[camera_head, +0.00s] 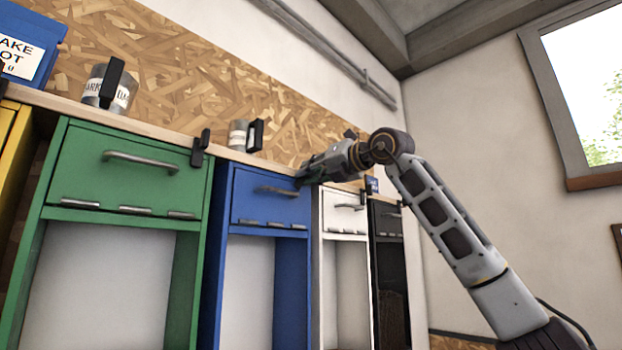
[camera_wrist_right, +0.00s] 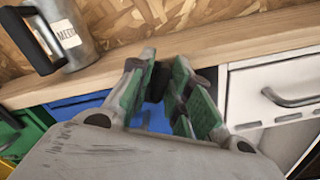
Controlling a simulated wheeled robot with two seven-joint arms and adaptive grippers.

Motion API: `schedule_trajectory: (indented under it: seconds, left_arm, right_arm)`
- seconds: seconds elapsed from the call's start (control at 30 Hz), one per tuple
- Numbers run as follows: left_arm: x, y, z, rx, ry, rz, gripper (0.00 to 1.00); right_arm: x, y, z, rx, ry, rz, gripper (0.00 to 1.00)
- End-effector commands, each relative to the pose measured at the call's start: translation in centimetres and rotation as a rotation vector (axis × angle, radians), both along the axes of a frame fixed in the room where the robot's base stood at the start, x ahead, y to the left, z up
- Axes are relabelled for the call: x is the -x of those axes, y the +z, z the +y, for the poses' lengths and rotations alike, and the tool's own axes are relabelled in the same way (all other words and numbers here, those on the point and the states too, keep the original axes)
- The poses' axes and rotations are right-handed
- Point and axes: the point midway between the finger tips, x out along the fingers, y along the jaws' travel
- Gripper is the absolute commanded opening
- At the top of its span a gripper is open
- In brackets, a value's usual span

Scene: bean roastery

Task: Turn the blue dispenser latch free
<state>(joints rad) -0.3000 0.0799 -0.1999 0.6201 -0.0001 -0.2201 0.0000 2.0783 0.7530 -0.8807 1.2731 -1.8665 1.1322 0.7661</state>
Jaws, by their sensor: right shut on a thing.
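The blue dispenser (camera_head: 243,188) stands between the green and white ones, with a grey bar handle (camera_head: 276,190) on its front. Its black latch (camera_wrist_right: 159,82) is at the counter edge by the dispenser's upper right corner, mostly hidden by my fingers. My right gripper (camera_head: 303,178) reaches in from the right and is shut on this latch. In the right wrist view its green-padded fingers (camera_wrist_right: 159,95) stand on either side of the latch. The blue front (camera_wrist_right: 78,106) shows to their left. How far the latch is turned cannot be told. My left gripper is not in view.
The green dispenser (camera_head: 87,150) has its own black latch (camera_head: 200,148). The white dispenser (camera_head: 332,222) and a black one (camera_head: 385,220) stand right. Metal jugs (camera_head: 238,134) with black handles and a blue box (camera_head: 35,30) stand on the wooden counter (camera_head: 160,133).

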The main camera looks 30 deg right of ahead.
Motion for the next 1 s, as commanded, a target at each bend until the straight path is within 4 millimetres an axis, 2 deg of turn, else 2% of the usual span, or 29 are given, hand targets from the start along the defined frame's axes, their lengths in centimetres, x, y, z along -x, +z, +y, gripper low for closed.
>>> schedule_trajectory:
  seconds: [1.0]
  left_arm:
    - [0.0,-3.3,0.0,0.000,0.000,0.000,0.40]
  right_arm:
    - [0.0,0.0,-0.1,-0.805,-0.001,0.277,0.00]
